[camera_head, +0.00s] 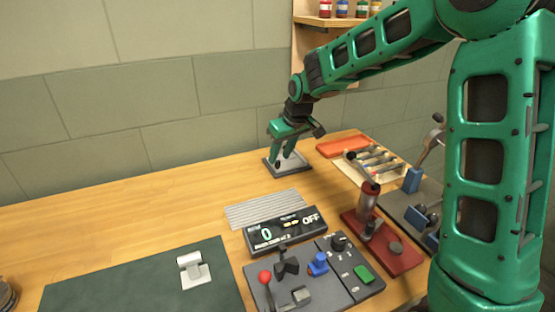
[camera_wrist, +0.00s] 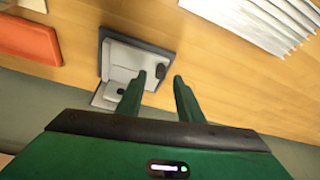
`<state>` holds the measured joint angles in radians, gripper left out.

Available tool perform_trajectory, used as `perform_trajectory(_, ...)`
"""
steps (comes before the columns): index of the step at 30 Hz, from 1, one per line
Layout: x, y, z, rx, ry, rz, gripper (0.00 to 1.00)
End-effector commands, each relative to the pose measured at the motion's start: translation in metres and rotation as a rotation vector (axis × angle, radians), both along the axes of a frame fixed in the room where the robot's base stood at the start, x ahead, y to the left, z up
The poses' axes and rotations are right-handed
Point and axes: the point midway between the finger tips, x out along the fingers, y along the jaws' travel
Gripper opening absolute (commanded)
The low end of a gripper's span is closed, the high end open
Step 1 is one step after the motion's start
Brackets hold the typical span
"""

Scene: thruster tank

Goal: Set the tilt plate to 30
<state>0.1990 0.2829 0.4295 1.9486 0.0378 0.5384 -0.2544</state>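What looks like the tilt plate is a pale grey plate on a dark square base (camera_head: 270,165) at the back of the bench; no scale on it is readable. In the wrist view the pale plate (camera_wrist: 122,60) lies on its dark base, with a small dark knob (camera_wrist: 160,70) at its edge. My gripper (camera_head: 284,156) is over this fixture and hides part of it in the head view. In the wrist view my gripper (camera_wrist: 159,77) is open, its two fingers apart, with the knob appearing between the tips. I cannot tell whether they touch it.
A display (camera_head: 284,231) reads 0 and OFF. In front stands a control panel (camera_head: 333,290) with a red-topped lever and knobs. A ribbed pale plate (camera_head: 262,208), an orange tray (camera_head: 342,146) and a red-based device (camera_head: 397,258) are nearby. The left bench is mostly clear around a green mat (camera_head: 120,285).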

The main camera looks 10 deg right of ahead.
Motion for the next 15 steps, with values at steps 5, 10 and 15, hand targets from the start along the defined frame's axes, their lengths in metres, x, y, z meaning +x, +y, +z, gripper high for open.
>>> perform_trajectory(5,0.006,0.003,-0.017,0.000,0.001,0.000,0.34)
perform_trajectory(10,0.008,0.003,-0.021,0.000,-0.001,0.000,0.34)
perform_trajectory(15,0.008,0.003,-0.022,0.000,-0.001,0.000,0.34)
